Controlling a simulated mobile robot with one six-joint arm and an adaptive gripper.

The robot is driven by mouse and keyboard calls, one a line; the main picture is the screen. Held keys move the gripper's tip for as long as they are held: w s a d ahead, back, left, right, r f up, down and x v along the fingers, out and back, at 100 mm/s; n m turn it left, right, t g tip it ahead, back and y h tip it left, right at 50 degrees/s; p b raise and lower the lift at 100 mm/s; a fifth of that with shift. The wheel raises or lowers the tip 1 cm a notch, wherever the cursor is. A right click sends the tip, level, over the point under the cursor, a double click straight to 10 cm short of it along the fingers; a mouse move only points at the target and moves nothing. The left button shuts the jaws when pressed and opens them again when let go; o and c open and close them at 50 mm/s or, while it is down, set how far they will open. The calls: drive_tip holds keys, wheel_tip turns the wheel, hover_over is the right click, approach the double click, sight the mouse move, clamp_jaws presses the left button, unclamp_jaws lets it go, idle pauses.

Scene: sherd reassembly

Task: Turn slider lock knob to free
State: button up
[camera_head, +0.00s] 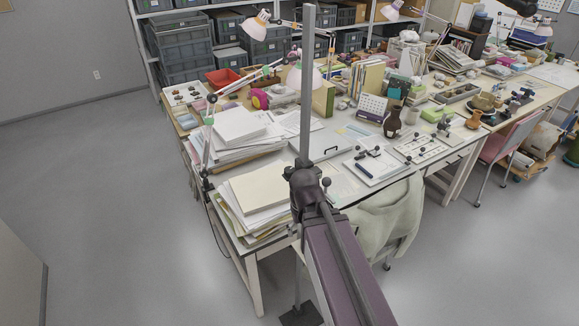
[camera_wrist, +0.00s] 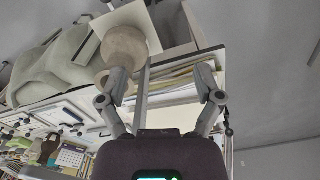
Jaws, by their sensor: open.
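My gripper (camera_wrist: 162,82) is open in the wrist view, its two fingers well apart with nothing gripped. A thin grey upright post (camera_wrist: 143,84) shows between the fingers, nearer the left one. A round beige knob-like part (camera_wrist: 125,46) shows just past the left fingertip; I cannot tell whether they touch, or whether this is the slider lock knob. In the head view the tall grey post (camera_head: 308,75) stands before the desk.
The desk (camera_head: 335,205) lies behind the post, with paper stacks (camera_head: 262,188) to the left and a board with black knobs (camera_head: 376,170) to the right. A pale garment (camera_head: 388,220) hangs at its front. The floor (camera_head: 120,200) at the left is clear.

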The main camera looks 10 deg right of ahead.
sight(290, 169)
drive_tip(key=w+r+n+p, duration=0.3)
drive_tip(key=w+r+p, duration=0.4)
drive_tip(key=r+p, duration=0.5)
drive_tip(key=w+r+n+p, duration=0.3)
drive_tip(key=w+r+p, duration=0.5)
drive_tip(key=r+p, duration=0.4)
drive_tip(key=shift+w+a+r, duration=0.15)
drive_tip(key=shift+w+r, duration=0.1)
drive_tip(key=shift+r, duration=0.2)
drive_tip(key=shift+f, duration=0.1)
wheel_tip(290, 169, down, 14)
drive_tip(key=b, duration=1.3)
drive_tip(key=shift+r+b, duration=0.2)
drive_tip(key=shift+b, duration=0.1)
drive_tip(key=c, duration=1.1)
drive_tip(key=shift+d, duration=0.3)
drive_tip(key=shift+c, duration=0.4)
drive_tip(key=shift+a+n, duration=0.25)
drive_tip(key=shift+n, duration=0.05)
